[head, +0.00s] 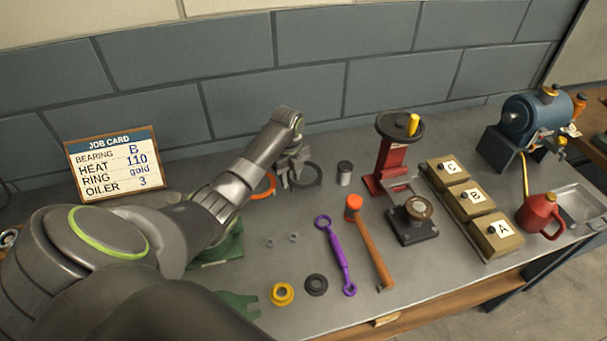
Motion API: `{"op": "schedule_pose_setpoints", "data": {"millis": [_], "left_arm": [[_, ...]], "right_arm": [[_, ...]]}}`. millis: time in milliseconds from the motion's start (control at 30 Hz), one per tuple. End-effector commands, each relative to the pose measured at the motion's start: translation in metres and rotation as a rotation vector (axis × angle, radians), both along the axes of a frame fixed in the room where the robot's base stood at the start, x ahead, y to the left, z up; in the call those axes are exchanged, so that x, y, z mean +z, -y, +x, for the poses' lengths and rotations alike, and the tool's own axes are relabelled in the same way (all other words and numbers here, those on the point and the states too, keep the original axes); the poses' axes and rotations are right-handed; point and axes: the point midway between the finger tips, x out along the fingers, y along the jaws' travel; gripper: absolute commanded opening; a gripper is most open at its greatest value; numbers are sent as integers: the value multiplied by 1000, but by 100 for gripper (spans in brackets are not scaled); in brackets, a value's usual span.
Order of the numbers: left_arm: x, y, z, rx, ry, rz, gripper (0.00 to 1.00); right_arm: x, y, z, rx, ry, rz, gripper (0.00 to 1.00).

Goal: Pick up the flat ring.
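A thin, flat dark ring (319,178) lies on the bench near the back, partly hidden by my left gripper. An orange ring (266,187) lies left of it, partly behind my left arm. My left gripper (291,183) is at the dark ring's left side, pointing down. Its fingers are small and dark against the ring, so I cannot tell whether they touch it or are closed. A thicker yellow ring (282,294) and a black ring (316,284) lie near the front edge. My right gripper is not in view.
A job card (113,163) stands at the back left. A grey canister (344,173), a red press (392,160), a purple wrench (336,254) and an orange-headed hammer (370,243) are to the right. Lettered boxes (497,236) and a red oiler (540,214) stand farther right.

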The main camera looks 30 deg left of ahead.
Motion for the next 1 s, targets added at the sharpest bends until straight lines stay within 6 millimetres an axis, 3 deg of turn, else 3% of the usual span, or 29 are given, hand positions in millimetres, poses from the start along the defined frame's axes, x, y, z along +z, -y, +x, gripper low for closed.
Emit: {"op": "schedule_pose_setpoints", "data": {"millis": [33,233,667,1000], "left_arm": [[0,0,0,0,0,0,24],[0,0,0,0,0,0,0],[4,-1,1,-1,3,1,0],[70,-1,2,-1,6,3,0]], "right_arm": [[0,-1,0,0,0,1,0],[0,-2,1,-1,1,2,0],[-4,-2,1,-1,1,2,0],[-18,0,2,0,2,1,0]]}}
